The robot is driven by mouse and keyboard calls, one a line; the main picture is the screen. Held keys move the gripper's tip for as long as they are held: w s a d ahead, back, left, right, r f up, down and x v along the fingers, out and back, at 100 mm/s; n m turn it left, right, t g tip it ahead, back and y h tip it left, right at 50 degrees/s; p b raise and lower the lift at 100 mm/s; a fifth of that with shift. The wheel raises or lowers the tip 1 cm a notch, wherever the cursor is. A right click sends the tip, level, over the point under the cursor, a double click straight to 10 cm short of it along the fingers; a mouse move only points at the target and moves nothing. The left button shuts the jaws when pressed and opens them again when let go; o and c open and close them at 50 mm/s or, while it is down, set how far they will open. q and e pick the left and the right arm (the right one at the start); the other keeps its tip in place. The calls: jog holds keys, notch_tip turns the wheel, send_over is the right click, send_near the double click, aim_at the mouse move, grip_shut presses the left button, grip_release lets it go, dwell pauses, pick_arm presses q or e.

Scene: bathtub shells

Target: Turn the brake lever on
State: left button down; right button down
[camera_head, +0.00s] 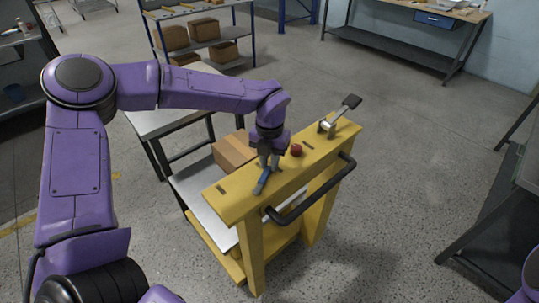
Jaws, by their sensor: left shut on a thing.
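A yellow cart frame (228,207) stands in front of me, with a flat top bar running from lower left to upper right. A short blue lever (263,182) sits on the left part of this bar. My left gripper (268,166) points down over the bar and is shut on the blue lever, hiding its upper part. A red round knob (296,150) is on the bar just right of the gripper. A lever with a black flat end (350,102) sticks up at the bar's far right end. My right gripper is out of view.
A black handle bar (315,193) juts from the cart's near side. A cardboard box (234,150) lies behind the top bar. A grey table (165,118) stands behind the cart, and a dark table (490,220) is at the right. The floor between is clear.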

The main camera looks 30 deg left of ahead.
aim_at(282, 176)
pick_arm(q)
jog(key=d+m+p, duration=0.1)
jog(key=m, duration=0.1)
jog(key=d+m+p, duration=0.1)
jog(key=d+m, duration=0.1)
jog(key=shift+r, duration=0.15)
jog(key=shift+s+d+m+p, duration=0.2)
jog(key=shift+d+m+p, duration=0.15)
jog(key=shift+d+m, duration=0.25)
jog(key=c, duration=1)
grip_release()
jog(key=shift+s, duration=0.1)
